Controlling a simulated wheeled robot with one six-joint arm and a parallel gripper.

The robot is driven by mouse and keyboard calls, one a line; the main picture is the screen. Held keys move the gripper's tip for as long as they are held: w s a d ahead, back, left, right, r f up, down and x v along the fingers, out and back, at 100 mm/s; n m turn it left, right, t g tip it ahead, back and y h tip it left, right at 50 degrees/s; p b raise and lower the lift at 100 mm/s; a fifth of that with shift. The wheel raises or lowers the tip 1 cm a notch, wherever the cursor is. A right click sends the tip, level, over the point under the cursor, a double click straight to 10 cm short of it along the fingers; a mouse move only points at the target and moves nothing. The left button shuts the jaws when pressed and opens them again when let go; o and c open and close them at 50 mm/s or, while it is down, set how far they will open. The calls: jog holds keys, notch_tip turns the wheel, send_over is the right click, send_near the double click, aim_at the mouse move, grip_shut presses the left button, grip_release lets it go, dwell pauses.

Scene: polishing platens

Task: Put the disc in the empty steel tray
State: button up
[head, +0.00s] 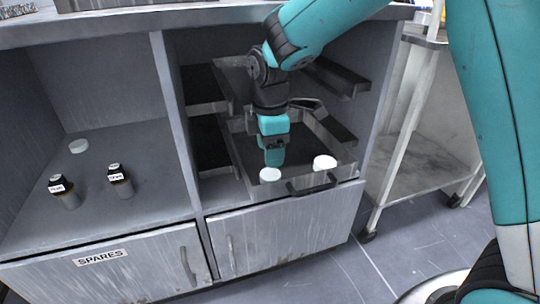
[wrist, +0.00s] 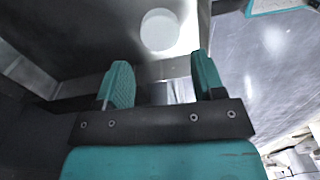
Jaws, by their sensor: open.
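My gripper (head: 272,160) points down over the front of a pulled-out steel tray (head: 345,165) in the right bay. Its two teal fingers stand apart with nothing between them in the wrist view (wrist: 163,82). A white disc (head: 271,174) shows just below the fingertips; I cannot tell whether they touch. Another white disc (head: 324,162) lies to the right, near the tray's front. One white disc (wrist: 160,30) shows beyond the fingers in the wrist view, probably the right one. A further pale disc (head: 79,146) lies at the back of the left bay.
Two dark labelled bottles (head: 63,191) (head: 120,181) stand in the left bay, above a door marked SPARES (head: 101,258). Dark runners (head: 335,78) line the right bay's sides. A wheeled metal cart (head: 425,150) stands to the right. The floor in front is clear.

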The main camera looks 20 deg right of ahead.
jog(key=shift+r, duration=0.6)
jog(key=s+r+m+y, duration=0.1)
jog(key=s+r+m, duration=0.1)
jog(key=s, duration=0.6)
jog(key=s+a+r+m+y, duration=0.1)
jog(key=s+r+m, duration=0.2)
jog(key=s, duration=0.5)
jog(key=s+a+r+m+y, duration=0.1)
jog(key=s+r+m+y, duration=0.1)
jog(key=s+m, duration=0.3)
jog(key=s, duration=0.3)
jog(key=shift+s+r, duration=0.2)
jog(key=shift+s, duration=0.2)
